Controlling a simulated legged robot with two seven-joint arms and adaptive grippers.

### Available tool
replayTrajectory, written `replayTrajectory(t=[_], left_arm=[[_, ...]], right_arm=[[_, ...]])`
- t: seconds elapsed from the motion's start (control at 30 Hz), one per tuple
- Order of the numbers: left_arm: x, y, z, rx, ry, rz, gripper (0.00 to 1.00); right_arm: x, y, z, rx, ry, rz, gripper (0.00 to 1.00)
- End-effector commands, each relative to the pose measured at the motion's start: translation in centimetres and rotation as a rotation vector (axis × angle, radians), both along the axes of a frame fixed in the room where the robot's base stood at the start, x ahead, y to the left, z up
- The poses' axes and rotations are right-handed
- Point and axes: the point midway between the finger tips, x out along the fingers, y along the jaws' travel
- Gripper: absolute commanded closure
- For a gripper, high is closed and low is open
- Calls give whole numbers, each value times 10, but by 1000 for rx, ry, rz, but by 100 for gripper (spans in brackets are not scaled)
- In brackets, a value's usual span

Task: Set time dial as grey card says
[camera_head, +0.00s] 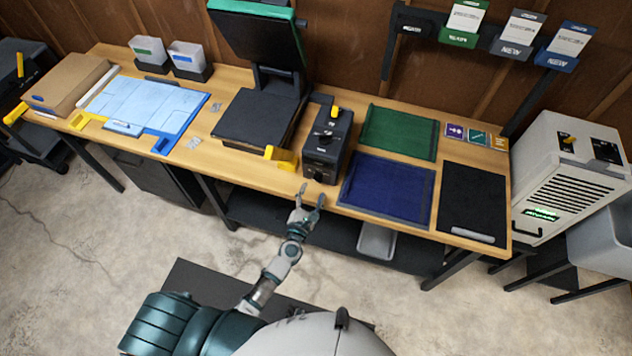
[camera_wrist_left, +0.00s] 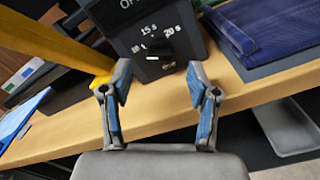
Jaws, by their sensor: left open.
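The black control box (camera_head: 334,140) stands near the table's front edge. Its front carries the black time dial (camera_wrist_left: 159,49), with a white mark low on its left and printed labels including 15 s and 20 s; its exact setting is unclear. My left gripper (camera_head: 312,196) is open and empty, just in front of and below the box's front; its fingers (camera_wrist_left: 158,103) are apart and do not touch the dial. The grey card holder (camera_head: 513,45) hangs on the wall rail with a white card (camera_head: 523,27), its small print unreadable. My right gripper is not in view.
A heat press (camera_head: 262,118) with a yellow front handle (camera_head: 281,155) stands left of the box. A blue mat (camera_head: 388,192) lies to its right, a green mat (camera_head: 399,132) behind. A yellow lever (camera_head: 334,112) rises from the box top. Open floor lies before the table.

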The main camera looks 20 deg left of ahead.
Motion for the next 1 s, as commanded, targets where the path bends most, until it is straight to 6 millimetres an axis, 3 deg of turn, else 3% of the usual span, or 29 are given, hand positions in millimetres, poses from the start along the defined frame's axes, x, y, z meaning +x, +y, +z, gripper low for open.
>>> replayTrajectory(t=[0.1, 0.27, 0.63, 0.87, 1.0], left_arm=[[23, -1, 1, 0, -1, 0, 40], [40, -1, -1, 0, 1, 0, 40], [45, -1, -1, 0, 1, 0, 40], [45, -1, -1, 0, 1, 0, 97], [45, -1, -1, 2, 1, 0, 100]], right_arm=[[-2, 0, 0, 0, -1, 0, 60], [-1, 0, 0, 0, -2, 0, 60], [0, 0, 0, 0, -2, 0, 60], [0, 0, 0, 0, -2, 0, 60], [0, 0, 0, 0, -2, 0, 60]])
